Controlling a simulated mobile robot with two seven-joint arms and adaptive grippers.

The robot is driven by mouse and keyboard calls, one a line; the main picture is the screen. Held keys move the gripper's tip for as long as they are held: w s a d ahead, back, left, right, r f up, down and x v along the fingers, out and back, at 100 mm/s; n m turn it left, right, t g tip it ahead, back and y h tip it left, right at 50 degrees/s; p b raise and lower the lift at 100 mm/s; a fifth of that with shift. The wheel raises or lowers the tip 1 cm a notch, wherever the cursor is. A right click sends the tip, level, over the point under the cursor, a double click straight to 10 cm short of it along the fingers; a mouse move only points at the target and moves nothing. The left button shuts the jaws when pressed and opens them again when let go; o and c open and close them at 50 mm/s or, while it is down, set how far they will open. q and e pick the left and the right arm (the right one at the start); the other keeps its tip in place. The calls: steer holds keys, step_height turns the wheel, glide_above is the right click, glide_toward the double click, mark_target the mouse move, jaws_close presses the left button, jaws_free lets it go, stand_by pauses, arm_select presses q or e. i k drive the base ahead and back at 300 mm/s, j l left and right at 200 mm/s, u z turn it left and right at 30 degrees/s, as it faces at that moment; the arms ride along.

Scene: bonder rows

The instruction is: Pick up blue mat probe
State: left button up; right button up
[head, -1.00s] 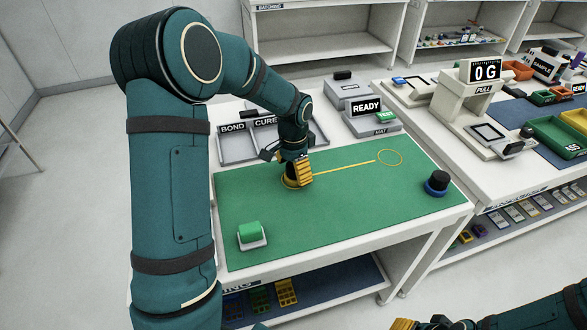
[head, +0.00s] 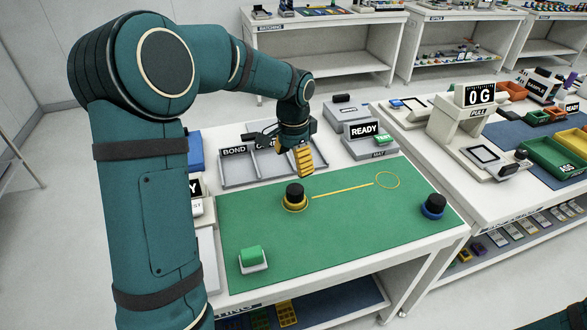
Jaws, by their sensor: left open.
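The blue mat probe (head: 433,206), a black knob on a blue round base, stands upright near the right end of the green mat (head: 345,235). A similar probe with a yellow base (head: 294,198) stands upright left of the mat's middle. My left gripper (head: 303,162), with yellow finger pads, is open and empty. It hangs above the mat's back edge, just behind the yellow-based probe and apart from it. It is well to the left of the blue probe. My right gripper is out of view.
A yellow line leads to a yellow ring (head: 387,180) on the mat. A green block (head: 252,258) sits at the mat's front left. Grey trays (head: 238,170) and a READY tester (head: 371,142) stand behind. A pull tester (head: 477,120) stands at the right.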

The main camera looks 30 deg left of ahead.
mark_target(433, 208)
steer(key=k+l, duration=0.8)
